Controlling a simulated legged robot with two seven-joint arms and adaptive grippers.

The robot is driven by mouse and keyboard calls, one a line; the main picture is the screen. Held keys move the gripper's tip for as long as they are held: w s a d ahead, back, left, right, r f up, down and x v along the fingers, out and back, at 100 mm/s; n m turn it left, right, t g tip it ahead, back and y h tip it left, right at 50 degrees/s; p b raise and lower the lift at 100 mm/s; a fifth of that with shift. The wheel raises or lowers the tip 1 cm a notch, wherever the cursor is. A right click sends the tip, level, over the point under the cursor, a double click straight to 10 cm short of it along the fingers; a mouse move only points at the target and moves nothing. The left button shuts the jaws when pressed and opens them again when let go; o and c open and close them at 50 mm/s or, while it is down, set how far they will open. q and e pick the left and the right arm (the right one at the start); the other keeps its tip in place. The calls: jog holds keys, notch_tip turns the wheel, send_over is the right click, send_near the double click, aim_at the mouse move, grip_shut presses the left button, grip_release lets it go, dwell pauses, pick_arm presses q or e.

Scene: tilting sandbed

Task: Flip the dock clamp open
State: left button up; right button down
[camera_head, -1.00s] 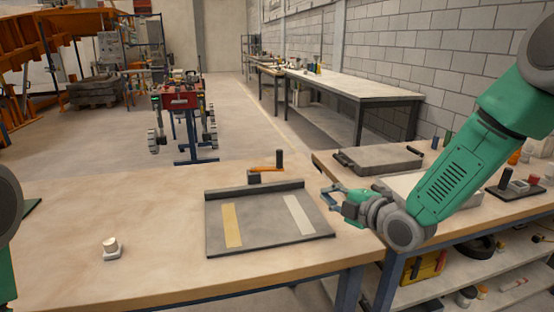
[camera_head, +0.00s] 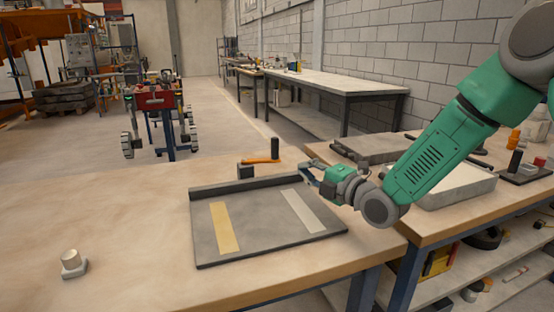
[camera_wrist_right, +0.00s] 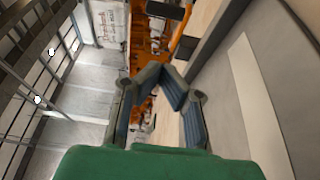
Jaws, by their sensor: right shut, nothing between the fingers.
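The dock (camera_head: 262,234) is a flat dark grey plate with a raised back edge, lying on the wooden table. It bears a yellow strip (camera_head: 224,228) and a pale strip (camera_head: 298,210). Behind its back edge is the clamp, with an orange lever (camera_head: 260,161) lying sideways and a dark upright post (camera_head: 275,149). My right gripper (camera_head: 306,170) is shut and empty, just right of the clamp and above the dock's back right corner. In the right wrist view the gripper's fingers (camera_wrist_right: 165,72) meet, with orange and dark clamp parts beyond them. The left gripper is not seen.
A small pale cylinder on a base (camera_head: 72,263) stands at the table's front left. A second bench on the right holds a grey case (camera_head: 368,147) and a pale tray (camera_head: 450,186).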

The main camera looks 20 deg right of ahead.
aim_at(279, 160)
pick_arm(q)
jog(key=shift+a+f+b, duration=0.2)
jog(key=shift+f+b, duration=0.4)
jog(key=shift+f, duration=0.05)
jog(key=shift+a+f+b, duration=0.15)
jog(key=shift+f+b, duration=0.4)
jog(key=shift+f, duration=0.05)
pick_arm(e)
jog(key=d+x, duration=0.1)
jog(key=x, duration=1.1)
jog(key=shift+w+d+r, duration=0.2)
jog(key=shift+w, duration=0.5)
jog(key=shift+w+d, duration=0.3)
jog(key=shift+w, duration=0.25)
jog(key=shift+w+d, duration=0.3)
jog(key=shift+w, duration=0.25)
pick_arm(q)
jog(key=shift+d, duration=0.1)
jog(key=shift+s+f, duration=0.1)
